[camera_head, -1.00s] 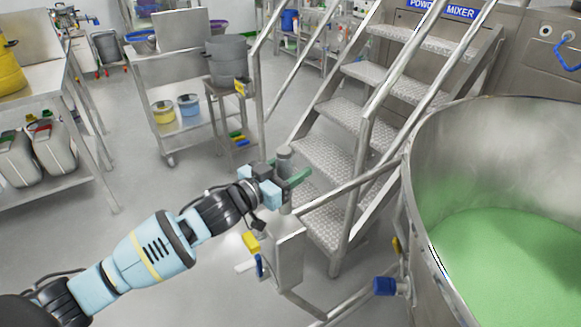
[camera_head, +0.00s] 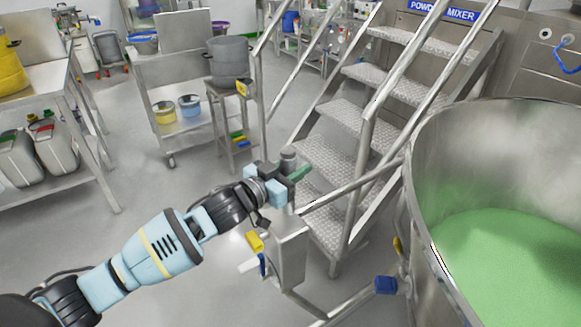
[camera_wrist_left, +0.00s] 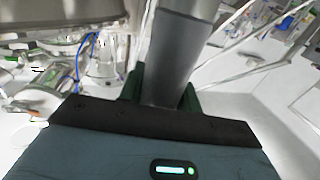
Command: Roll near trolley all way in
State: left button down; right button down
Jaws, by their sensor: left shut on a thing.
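The near trolley carries a large round steel bowl (camera_head: 412,205) with green powder (camera_head: 515,255) in it, at the right of the head view. Metal tubes run from beside the bowl to an upright grey post (camera_head: 289,158) above a steel box (camera_head: 292,258). My left gripper (camera_head: 287,181) is shut around this post just below its top. The left wrist view also shows the post (camera_wrist_left: 172,60) rising between the green fingers (camera_wrist_left: 163,92). The trolley's wheels are hidden or out of frame. My right gripper is not in view.
Steel steps (camera_head: 330,165) with handrails stand just behind the post, near the powder mixer (camera_head: 500,50). A steel cart (camera_head: 185,75) and a stand with a grey pot (camera_head: 228,62) are farther back. A table (camera_head: 45,75) stands left. Open floor lies between.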

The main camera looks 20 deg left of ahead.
pick_arm(q)
jog(key=shift+w+d+r, duration=0.15)
jog(key=shift+w+d, duration=0.65)
jog(key=shift+w, duration=0.1)
jog(key=c, duration=1.4)
grip_release()
jog(key=o, duration=0.4)
jog(key=shift+w+d, duration=0.2)
jog(key=shift+s+a, duration=0.1)
jog(key=v, duration=0.8)
